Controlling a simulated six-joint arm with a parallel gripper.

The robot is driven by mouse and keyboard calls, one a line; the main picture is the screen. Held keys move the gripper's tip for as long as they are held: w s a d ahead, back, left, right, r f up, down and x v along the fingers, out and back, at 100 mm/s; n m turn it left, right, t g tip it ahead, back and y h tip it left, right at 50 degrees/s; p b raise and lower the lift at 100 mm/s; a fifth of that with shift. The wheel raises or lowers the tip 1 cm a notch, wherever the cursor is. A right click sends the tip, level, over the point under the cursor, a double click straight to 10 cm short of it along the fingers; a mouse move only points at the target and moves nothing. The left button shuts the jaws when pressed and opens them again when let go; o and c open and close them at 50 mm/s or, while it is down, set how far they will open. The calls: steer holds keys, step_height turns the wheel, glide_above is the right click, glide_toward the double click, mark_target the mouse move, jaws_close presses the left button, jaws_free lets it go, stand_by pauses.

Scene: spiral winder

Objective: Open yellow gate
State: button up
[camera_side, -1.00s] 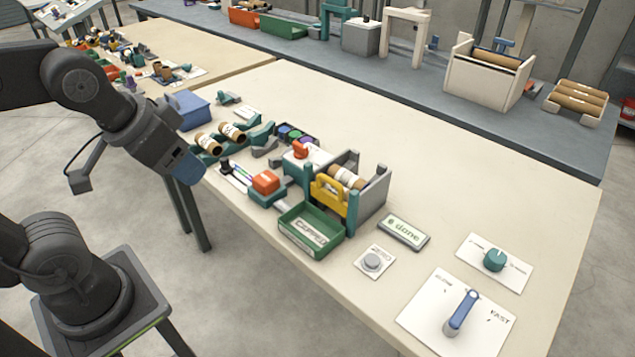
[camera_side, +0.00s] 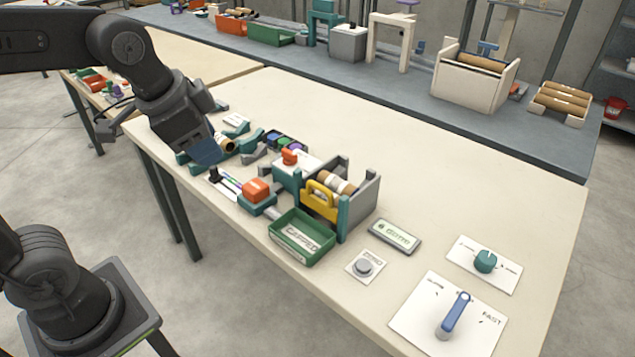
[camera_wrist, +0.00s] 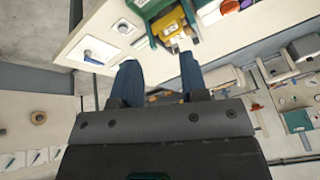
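The yellow gate (camera_side: 319,199) stands upright across the front of a small teal and grey winder (camera_side: 357,205) on the bench. A cardboard-coloured roll (camera_side: 338,184) sits just behind it. In the wrist view the yellow gate (camera_wrist: 172,24) is near the top, beyond my fingers. My gripper (camera_side: 208,152) is to the left of the gate in the side view, apart from it, above the teal cradle. In the wrist view my gripper's two blue fingers (camera_wrist: 160,75) are spread apart with nothing seen between them.
A green tray (camera_side: 301,238) stands in front of the gate. An orange-topped block (camera_side: 256,192) is to its left. A round grey button (camera_side: 364,266), a "done" sign (camera_side: 395,236), a teal knob (camera_side: 485,261) and a blue lever (camera_side: 455,313) are to the right.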

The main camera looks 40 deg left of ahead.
steer(key=w+d+f+m+g, duration=0.1)
steer(key=w+d+m, duration=0.1)
steer(key=w+m, duration=0.65)
steer(key=m+g, duration=0.1)
steer(key=m, duration=0.4)
glide_toward(318, 185)
steer(key=shift+n, duration=0.25)
steer(key=x, duration=0.8)
steer(key=shift+f, duration=0.35)
jaws_close()
